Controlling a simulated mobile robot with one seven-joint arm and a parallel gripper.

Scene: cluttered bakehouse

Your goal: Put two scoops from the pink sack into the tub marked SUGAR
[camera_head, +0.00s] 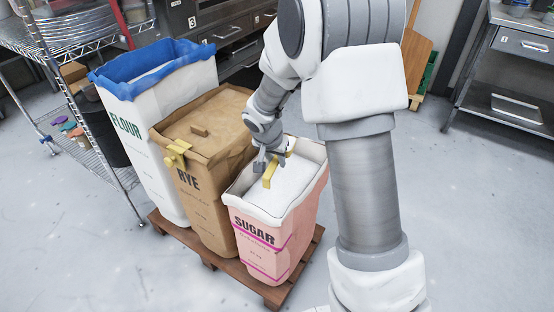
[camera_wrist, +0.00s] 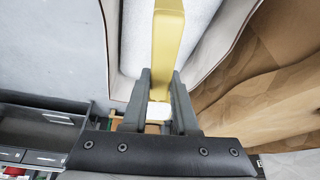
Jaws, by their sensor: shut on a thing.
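The pink sack (camera_head: 262,240) marked SUGAR stands open at the front of a wooden pallet, filled with white sugar (camera_head: 300,175). My gripper (camera_head: 266,162) is over its open mouth, pointing down. It is shut on a yellow scoop (camera_head: 270,173). In the wrist view, the scoop (camera_wrist: 168,40) extends from between the two fingers (camera_wrist: 160,85), over the white sugar (camera_wrist: 200,20). I cannot tell whether the scoop touches the sugar or holds any. I see no tub marked SUGAR in either view.
The brown RYE sack (camera_head: 205,190), with a yellow clip (camera_head: 177,154) on its rim, stands beside the pink one. The white FLOUR sack (camera_head: 150,115) is behind. The pallet (camera_head: 220,265) sits on grey floor. A wire rack (camera_head: 90,160) is left, a steel bench (camera_head: 515,75) right.

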